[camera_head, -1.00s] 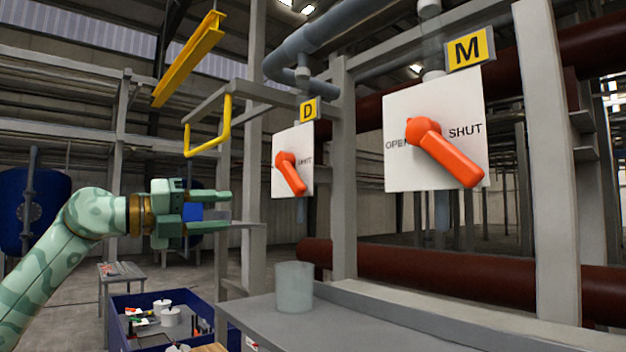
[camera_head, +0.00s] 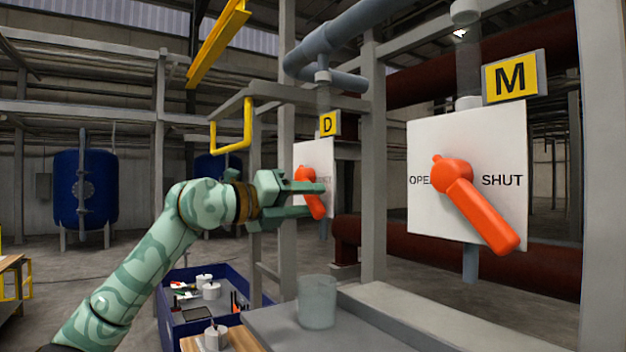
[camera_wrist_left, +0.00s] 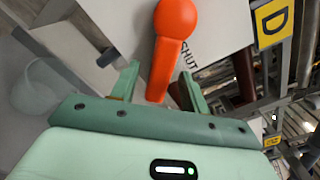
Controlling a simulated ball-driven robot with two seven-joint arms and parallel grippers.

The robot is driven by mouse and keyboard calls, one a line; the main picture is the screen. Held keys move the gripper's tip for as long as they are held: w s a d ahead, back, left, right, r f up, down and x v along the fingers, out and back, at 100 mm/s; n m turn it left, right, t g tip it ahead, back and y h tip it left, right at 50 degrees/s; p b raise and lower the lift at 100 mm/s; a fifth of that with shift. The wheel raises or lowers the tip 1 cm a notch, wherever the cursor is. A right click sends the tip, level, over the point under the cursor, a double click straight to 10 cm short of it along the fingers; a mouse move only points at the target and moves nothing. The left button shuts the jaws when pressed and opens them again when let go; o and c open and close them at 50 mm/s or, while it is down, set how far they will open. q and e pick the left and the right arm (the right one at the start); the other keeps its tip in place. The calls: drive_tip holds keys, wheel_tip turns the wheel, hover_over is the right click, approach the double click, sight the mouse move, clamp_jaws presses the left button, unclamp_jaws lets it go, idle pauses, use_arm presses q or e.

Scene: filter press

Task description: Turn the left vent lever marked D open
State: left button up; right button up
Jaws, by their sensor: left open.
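The orange D lever (camera_head: 311,193) is mounted on a white plate (camera_head: 327,160) under the yellow D sign (camera_head: 328,124). The lever hangs down and to the right, toward the SHUT side. In the left wrist view the lever (camera_wrist_left: 166,55) comes down from the top, with its free end between the finger tips or just beyond them. My left gripper (camera_head: 322,198) is open. In the head view its fingers overlap the lever's lower part. I cannot tell whether they touch it. The left wrist view shows both fingers (camera_wrist_left: 158,85) apart. My right gripper is not in view.
A second orange lever (camera_head: 475,205) with an M sign (camera_head: 513,77) is to the right, pointing toward SHUT. A translucent cup (camera_head: 317,302) stands on the grey bench below. A blue crate (camera_head: 170,325) with items is at lower left. A yellow bent bar (camera_head: 247,125) hangs above my arm.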

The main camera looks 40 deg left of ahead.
use_arm(q)
drive_tip(key=shift+x, duration=0.95)
clamp_jaws()
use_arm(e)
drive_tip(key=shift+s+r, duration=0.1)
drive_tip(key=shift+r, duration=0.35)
